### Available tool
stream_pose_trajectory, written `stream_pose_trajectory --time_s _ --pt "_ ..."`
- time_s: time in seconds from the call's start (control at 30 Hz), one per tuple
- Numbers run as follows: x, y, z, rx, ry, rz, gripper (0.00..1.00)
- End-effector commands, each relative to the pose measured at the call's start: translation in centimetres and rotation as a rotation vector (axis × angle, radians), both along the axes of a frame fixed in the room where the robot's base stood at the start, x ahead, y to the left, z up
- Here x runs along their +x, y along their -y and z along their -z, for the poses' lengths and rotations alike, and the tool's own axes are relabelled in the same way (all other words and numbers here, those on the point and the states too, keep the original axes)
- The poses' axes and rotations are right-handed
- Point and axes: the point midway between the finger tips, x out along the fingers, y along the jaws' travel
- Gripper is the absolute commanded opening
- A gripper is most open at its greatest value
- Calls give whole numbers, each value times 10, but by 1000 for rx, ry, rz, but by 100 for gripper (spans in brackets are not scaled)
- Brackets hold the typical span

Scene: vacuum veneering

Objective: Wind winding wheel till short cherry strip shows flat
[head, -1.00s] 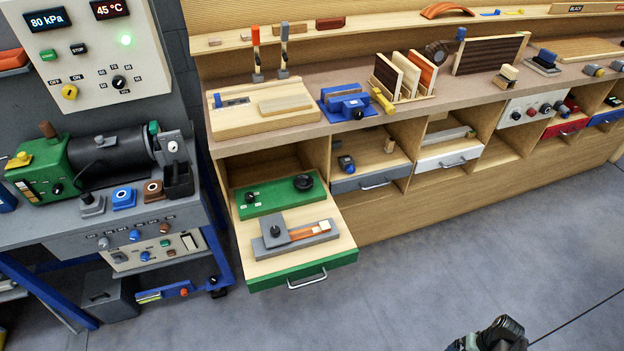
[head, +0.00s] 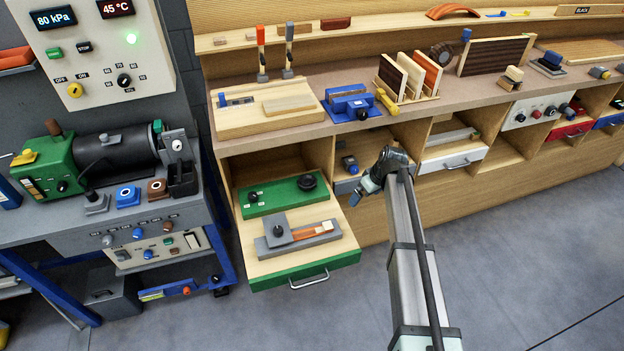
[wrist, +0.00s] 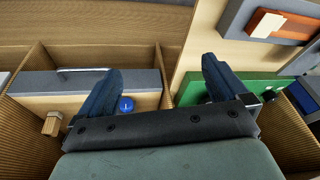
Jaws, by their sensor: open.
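The pulled-out, green-fronted drawer (head: 335,262) holds a green board (head: 272,197) with a black round wheel (head: 307,181) at its right end. In front lies a grey block (head: 268,248) with a black knob (head: 279,230) and an orange-red strip (head: 315,230) in a slot. The strip also shows in the wrist view (wrist: 281,25); its exact flatness is too small to judge. My gripper (head: 364,193) is right of the drawer, apart from the wheel. In the wrist view its two fingers (wrist: 158,88) are spread with nothing between them.
A grey drawer (head: 371,180) with a blue-knobbed item lies near my gripper; its handle shows in the wrist view (wrist: 85,69). Wooden compartment walls stand close by. A blue vise (head: 350,106) is on the bench above. The left control panel (head: 92,45) reads 80 kPa and 45 °C.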

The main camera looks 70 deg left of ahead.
Motion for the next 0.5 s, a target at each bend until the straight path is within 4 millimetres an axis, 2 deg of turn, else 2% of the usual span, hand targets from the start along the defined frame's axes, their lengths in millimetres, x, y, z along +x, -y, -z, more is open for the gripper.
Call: stream_pose_trajectory --time_s 0.03,0.1,0.2,0.33,0.5 --pt "-22 -29 -20 27 7 -51 100" --pt "-50 -54 -42 55 14 -110 100" --pt "-83 -80 -68 88 22 -177 100" --pt "-111 -100 -90 116 27 -232 100" --pt "-125 -108 -97 128 28 -258 100"
